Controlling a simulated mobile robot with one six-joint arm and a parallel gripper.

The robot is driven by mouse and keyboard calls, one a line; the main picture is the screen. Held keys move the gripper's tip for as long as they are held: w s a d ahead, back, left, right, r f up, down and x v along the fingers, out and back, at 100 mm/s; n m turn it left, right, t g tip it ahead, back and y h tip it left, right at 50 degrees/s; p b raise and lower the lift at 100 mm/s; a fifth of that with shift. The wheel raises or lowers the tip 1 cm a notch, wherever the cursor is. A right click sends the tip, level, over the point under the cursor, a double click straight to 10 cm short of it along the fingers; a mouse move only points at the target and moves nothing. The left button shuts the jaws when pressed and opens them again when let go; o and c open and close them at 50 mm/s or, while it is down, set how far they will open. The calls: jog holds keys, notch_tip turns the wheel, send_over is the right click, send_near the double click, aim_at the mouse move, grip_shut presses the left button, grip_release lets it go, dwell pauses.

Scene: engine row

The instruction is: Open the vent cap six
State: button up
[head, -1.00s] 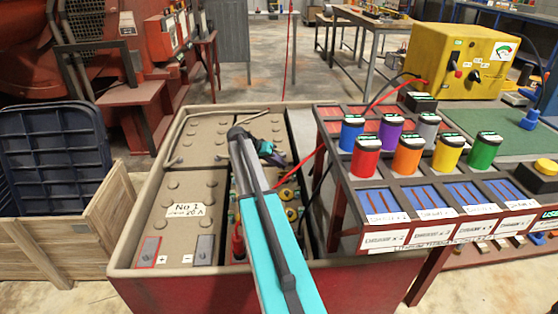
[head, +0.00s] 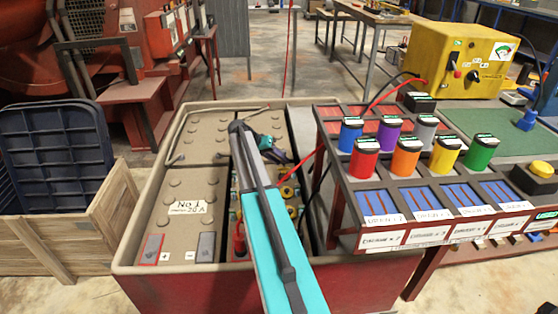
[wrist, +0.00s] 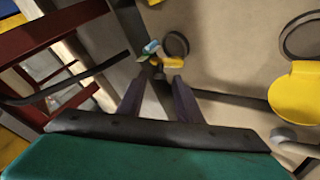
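The battery box (head: 125,255) holds an open strip with several yellow round vent caps (head: 287,192). I cannot read numbers on the caps, so I cannot tell which is six. My gripper (head: 276,152) is over the far part of this strip, and my teal arm hides part of the row. In the wrist view my gripper (wrist: 157,80) has its two dark fingers apart. Small yellow parts (wrist: 172,62) show just beyond the fingertips, beside a dark ring (wrist: 176,44). A larger yellow cap (wrist: 297,95) is at the right. No contact is clear.
A rack (head: 385,238) with several coloured cylinders stands close to the right of the strip. A red cable (head: 300,165) runs from the strip towards it. A wooden crate (head: 105,215) stands at the left. A yellow meter box (head: 450,60) is at the back right.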

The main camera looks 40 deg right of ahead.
jog(key=shift+r, duration=0.1)
jog(key=p+v, duration=0.2)
jog(key=v, duration=1.1)
jog(key=shift+a+r, duration=0.2)
jog(key=shift+a, duration=0.05)
jog(key=shift+w, duration=0.15)
